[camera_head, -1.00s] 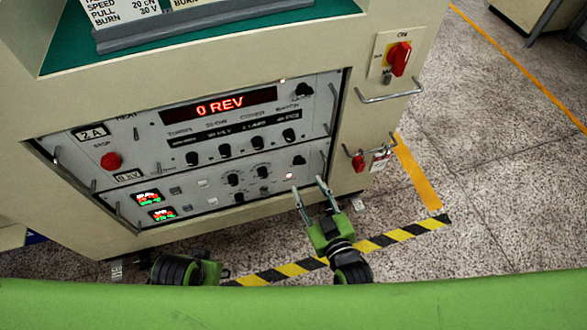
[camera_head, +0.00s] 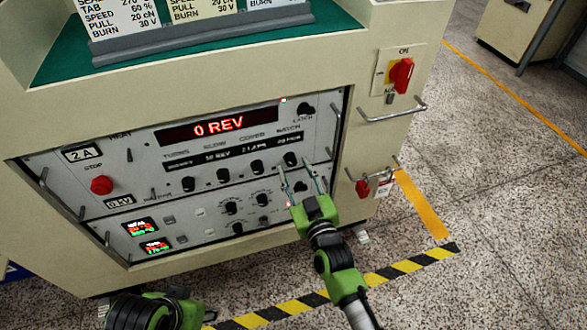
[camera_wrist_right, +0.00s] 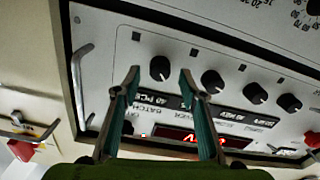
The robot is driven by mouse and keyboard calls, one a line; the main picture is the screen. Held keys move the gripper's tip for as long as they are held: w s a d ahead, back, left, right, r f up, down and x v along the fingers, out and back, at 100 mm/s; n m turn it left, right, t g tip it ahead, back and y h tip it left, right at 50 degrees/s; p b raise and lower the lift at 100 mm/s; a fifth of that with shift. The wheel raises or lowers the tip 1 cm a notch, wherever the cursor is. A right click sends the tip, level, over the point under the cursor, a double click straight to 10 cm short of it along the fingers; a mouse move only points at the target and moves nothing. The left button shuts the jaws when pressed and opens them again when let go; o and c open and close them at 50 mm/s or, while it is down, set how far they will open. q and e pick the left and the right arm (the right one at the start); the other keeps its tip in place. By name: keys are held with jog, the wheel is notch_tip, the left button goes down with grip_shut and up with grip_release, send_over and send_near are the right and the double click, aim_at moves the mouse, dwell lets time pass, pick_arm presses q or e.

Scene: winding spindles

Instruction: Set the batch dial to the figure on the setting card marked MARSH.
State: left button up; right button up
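The batch dial (camera_head: 290,158) is the black knob at the right end of the upper knob row on the grey panel. It also shows in the right wrist view (camera_wrist_right: 160,67). My right gripper (camera_head: 295,169) is open just in front of it. In the wrist view its fingertips (camera_wrist_right: 160,76) appear on either side of the knob; contact is not clear. The small batch readout is hard to read. Setting cards (camera_head: 200,8) stand in a dark holder at the top; their headings are cut off, so MARSH cannot be picked out.
The red display (camera_head: 218,125) reads 0 REV. Other knobs (camera_head: 257,167) sit close left of the batch dial. A red stop button (camera_head: 102,185), metal handles (camera_head: 390,113) and a red switch (camera_head: 401,75) stick out.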

jog(key=shift+x, duration=1.05)
grip_shut()
